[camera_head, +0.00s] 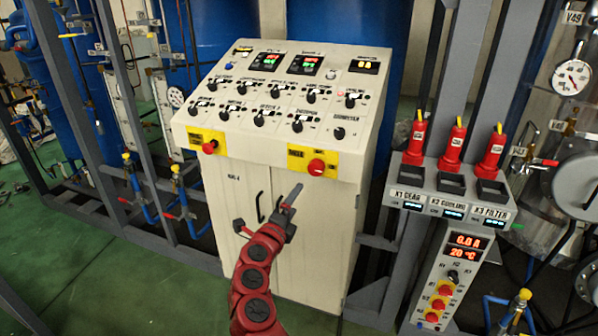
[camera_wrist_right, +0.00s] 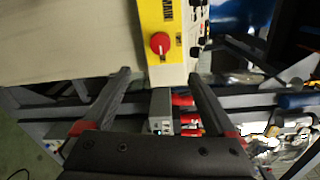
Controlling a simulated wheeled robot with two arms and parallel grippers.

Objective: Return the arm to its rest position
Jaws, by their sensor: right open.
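My right arm, red with black joints, rises from the bottom middle of the head view. Its dark gripper (camera_head: 283,208) is in front of the cream control cabinet (camera_head: 335,215), below the panel's front edge. In the right wrist view the gripper (camera_wrist_right: 160,76) has its two fingers wide apart with nothing held between them. A red button on a yellow plate (camera_wrist_right: 160,43) shows beyond the fingertips. I cannot tell the exact gap between the gripper and the cabinet door. My left gripper is not in view.
The sloped panel (camera_head: 285,85) carries black knobs, displays and two red buttons. At right are red plugs (camera_head: 452,145) on a grey post-mounted box and a lit control unit (camera_head: 455,275). Blue pipes and a grey frame (camera_head: 85,120) stand at left. Green floor (camera_head: 110,280) is open at lower left.

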